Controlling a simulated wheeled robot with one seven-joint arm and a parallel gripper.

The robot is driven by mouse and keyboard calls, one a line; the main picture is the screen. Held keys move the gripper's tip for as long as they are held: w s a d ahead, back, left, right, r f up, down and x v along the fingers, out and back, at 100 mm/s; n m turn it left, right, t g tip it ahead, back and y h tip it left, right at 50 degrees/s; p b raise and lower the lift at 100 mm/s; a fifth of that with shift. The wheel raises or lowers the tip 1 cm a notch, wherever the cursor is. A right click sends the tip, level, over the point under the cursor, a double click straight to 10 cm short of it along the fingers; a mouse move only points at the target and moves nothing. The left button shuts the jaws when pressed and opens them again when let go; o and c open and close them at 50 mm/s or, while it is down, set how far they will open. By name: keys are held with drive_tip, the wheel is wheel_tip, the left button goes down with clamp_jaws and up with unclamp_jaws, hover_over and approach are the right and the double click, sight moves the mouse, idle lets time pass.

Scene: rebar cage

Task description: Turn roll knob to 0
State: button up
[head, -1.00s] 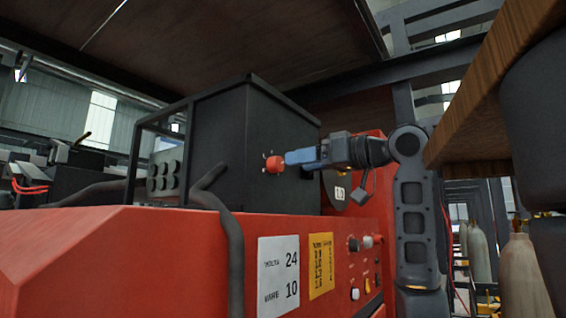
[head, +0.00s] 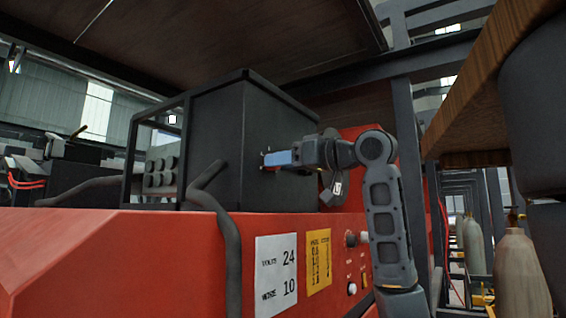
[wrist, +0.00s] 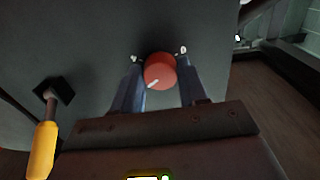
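The red roll knob (wrist: 160,70) sits on the dark face of a box, with a white pointer line aimed to the lower left in the wrist view. Small white marks show on the face near it, too small to read. My gripper (wrist: 161,72) has its two blue fingers on either side of the knob, with thin gaps that look open. In the head view my gripper (head: 279,158) reaches the side of the black box (head: 275,115) and hides almost all of the knob.
A yellow-handled lever (wrist: 43,140) sticks out at the left in the wrist view. A red machine (head: 150,255) carries the box, with a white label (head: 276,272) and a yellow label (head: 318,258). A wooden plank (head: 490,100) hangs at the right.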

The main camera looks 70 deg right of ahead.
drive_tip(key=c, duration=0.6)
drive_tip(key=shift+n, duration=0.4)
drive_tip(key=n+b, duration=1)
drive_tip(key=n, duration=2.5)
drive_tip(key=shift+r, duration=0.15)
drive_tip(key=shift+o, duration=0.2)
